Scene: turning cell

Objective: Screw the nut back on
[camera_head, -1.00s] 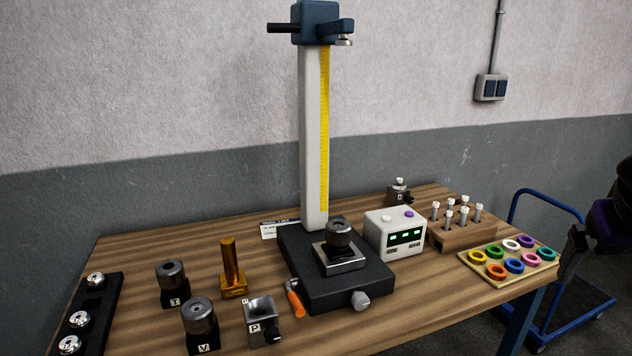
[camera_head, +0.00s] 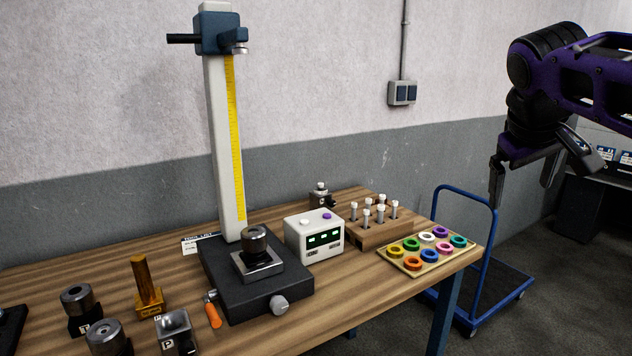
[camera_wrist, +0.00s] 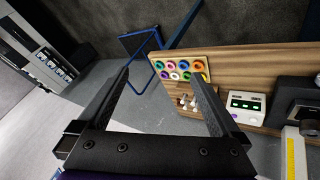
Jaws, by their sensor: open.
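I cannot tell which piece is the nut. A tall gauge stand (camera_head: 226,140) rises from a dark base (camera_head: 262,296) on the bench. A dark round part with a hole in its top (camera_head: 255,240) sits on a steel block on that base. Several coloured rings lie on a light board (camera_head: 411,268) at the bench's right end; they also show in the wrist view (camera_wrist: 171,66). My gripper (camera_head: 541,175) is open and empty, high to the right of the bench. Its spread fingers (camera_wrist: 158,82) frame floor and the bench edge in the wrist view.
A wooden block (camera_head: 384,236) with several white-topped pins and a white display box (camera_head: 314,237) stand beside the gauge. Dark cylindrical parts (camera_head: 79,300) and a brass post (camera_head: 147,285) are at the left. A blue trolley (camera_head: 490,300) stands beyond the bench's right end.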

